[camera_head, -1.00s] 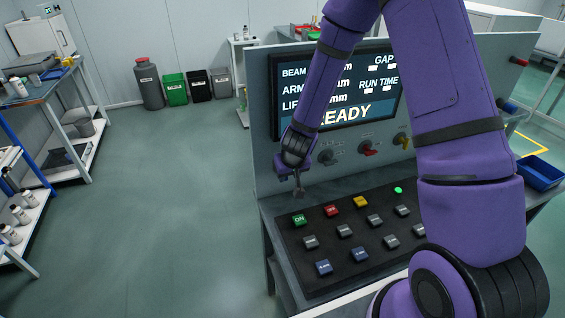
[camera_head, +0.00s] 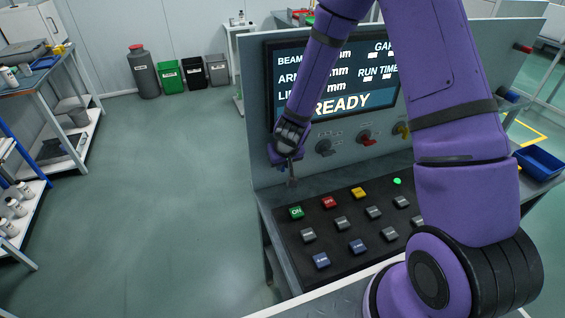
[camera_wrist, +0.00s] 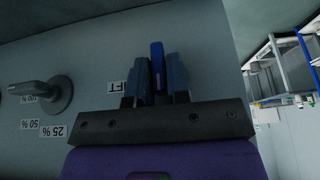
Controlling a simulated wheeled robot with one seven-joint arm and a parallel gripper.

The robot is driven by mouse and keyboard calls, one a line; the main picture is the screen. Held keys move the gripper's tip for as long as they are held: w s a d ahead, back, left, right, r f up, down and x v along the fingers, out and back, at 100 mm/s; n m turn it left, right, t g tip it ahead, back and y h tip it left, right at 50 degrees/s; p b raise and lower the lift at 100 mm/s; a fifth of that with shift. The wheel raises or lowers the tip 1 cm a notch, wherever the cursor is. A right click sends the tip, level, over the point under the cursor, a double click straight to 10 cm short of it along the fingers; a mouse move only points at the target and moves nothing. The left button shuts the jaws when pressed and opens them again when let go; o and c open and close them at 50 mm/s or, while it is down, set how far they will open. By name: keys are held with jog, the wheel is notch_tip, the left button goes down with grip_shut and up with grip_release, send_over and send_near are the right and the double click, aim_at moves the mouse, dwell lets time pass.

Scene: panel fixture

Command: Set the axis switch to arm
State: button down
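In the wrist view, my gripper (camera_wrist: 158,75) has its dark fingers close on both sides of a blue upright handle, which I take for the axis switch (camera_wrist: 157,58). No clear gap shows between the fingers and the handle. An upside-down label ending in "IFT" (camera_wrist: 125,87) is beside the left finger; other labels around the switch are hidden. In the head view, my gripper (camera_head: 287,157) is at the left end of the panel face, below the screen, and its hand covers the switch there.
A grey knob with percent labels (camera_head: 325,148), also in the wrist view (camera_wrist: 45,95), is just beside the switch. Red (camera_head: 366,138) and yellow (camera_head: 402,130) knobs are further right. A sloped button board (camera_head: 345,260) lies below. The screen (camera_head: 350,80) reads READY.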

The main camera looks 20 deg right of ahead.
jog(key=shift+d+y, duration=0.1)
jog(key=shift+y, duration=0.2)
jog(key=shift+d+f+m+y, duration=0.15)
jog(key=shift+m+y, duration=0.3)
jog(key=shift+y, duration=1.35)
jog(key=shift+d+f+m+y, duration=0.15)
jog(key=shift+m+y, duration=0.3)
jog(key=shift+y, duration=1.35)
jog(key=shift+s+y, duration=0.1)
jog(key=shift+y, duration=0.2)
jog(key=c, duration=1.2)
grip_release()
jog(key=shift+o, duration=0.2)
jog(key=shift+r, duration=0.1)
jog(key=shift+d, duration=0.1)
jog(key=v, duration=1)
jog(key=shift+s+d, duration=0.2)
jog(key=shift+s, duration=0.05)
